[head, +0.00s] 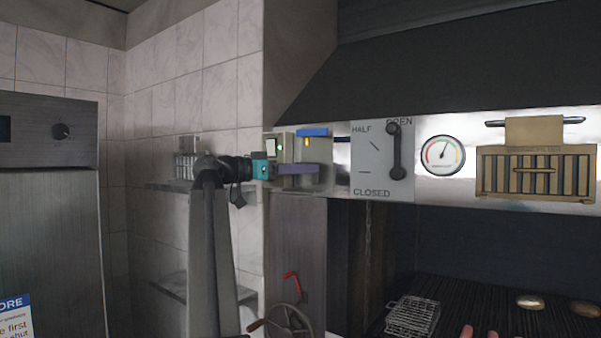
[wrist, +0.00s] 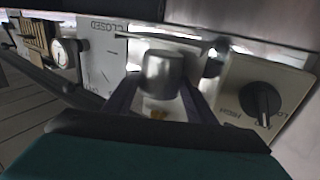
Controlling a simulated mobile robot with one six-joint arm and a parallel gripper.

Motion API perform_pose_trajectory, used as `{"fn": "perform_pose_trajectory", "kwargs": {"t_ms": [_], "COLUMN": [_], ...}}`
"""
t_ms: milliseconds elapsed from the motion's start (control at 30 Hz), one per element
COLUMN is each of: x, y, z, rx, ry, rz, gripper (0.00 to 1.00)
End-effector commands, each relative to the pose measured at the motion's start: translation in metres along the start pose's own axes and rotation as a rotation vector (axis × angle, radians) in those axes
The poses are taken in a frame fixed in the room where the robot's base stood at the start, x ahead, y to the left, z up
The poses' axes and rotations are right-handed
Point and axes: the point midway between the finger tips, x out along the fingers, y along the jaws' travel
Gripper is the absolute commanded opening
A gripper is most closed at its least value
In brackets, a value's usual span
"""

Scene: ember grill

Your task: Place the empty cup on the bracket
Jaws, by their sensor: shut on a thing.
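My gripper (head: 304,170) reaches right from my arm to the wall panel left of the damper plate, with its purple fingers level. In the wrist view my gripper (wrist: 157,100) is shut on a shiny metal cup (wrist: 162,70), one finger on each side. The wrist picture is turned over, so the cup's upright direction is hard to judge, and its inside does not show. In the head view the cup is not clearly told apart from the grey panel. A blue piece (head: 313,132) sits just above the fingers; I cannot tell whether it belongs to the bracket.
A damper plate (head: 371,180) with a dark lever (head: 397,150) is right of the gripper, then a round gauge (head: 443,155). A knob panel (wrist: 265,98) is close beside the cup. A shelf (head: 170,187) is behind my arm. A red-handled wheel (head: 290,322) is below.

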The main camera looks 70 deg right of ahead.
Motion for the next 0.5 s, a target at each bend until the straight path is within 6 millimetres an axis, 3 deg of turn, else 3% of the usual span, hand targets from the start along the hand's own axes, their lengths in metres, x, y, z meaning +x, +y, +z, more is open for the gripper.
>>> {"fn": "perform_pose_trajectory", "kwargs": {"t_ms": [200, 500], "x": [0.0, 0.0], "y": [0.001, 0.0], "z": [0.013, 0.014], "rx": [-0.001, 0.0], "ry": [0.001, 0.001], "rz": [0.0, 0.001], "gripper": [0.28, 0.28]}}
